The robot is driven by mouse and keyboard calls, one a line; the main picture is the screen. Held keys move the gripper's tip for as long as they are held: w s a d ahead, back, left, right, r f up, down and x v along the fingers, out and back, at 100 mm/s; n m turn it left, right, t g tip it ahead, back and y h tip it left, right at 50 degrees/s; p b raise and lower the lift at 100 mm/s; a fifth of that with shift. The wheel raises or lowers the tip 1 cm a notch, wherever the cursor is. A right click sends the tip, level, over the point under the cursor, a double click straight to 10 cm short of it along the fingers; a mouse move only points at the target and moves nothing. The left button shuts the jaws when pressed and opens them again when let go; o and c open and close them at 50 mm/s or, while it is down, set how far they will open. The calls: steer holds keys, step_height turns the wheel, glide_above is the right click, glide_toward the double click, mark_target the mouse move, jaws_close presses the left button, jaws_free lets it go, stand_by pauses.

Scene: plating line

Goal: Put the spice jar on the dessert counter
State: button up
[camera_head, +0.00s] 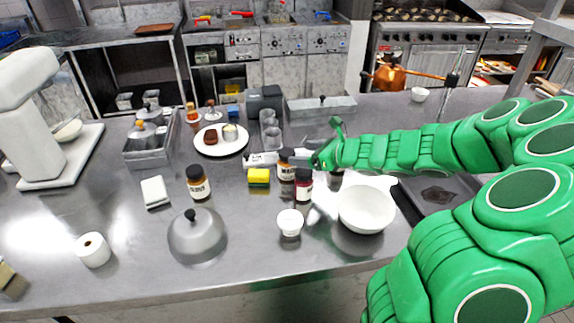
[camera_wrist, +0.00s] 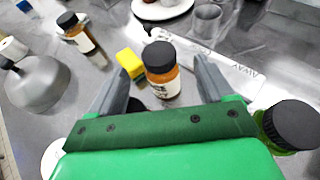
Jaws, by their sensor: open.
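Several similar jars stand on the steel counter, and I cannot read which one is the spice jar. An amber jar with a black cap and white label (camera_wrist: 160,72) stands upright between my open gripper's (camera_wrist: 165,82) fingers, with space on both sides. It also shows in the head view (camera_head: 286,164), just left of my gripper. A dark red jar (camera_head: 303,187) stands in front of it. Another amber jar (camera_head: 198,184) stands further left, also in the wrist view (camera_wrist: 75,32). A dark-capped jar (camera_wrist: 291,126) is right of my gripper. No surface is clearly marked as the dessert counter.
A yellow sponge (camera_head: 259,177) lies left of the middle jar. A white bowl (camera_head: 366,208), white cup (camera_head: 290,222) and grey dome lid (camera_head: 197,235) stand in front. A white plate (camera_head: 235,147) with food and a white strip reading "AWAY" (camera_wrist: 240,73) lie behind.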

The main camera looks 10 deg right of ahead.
mark_target(291, 153)
steer(key=shift+x, duration=2.25)
steer(key=shift+f, duration=0.1)
steer(key=shift+c, duration=0.3)
jaws_close()
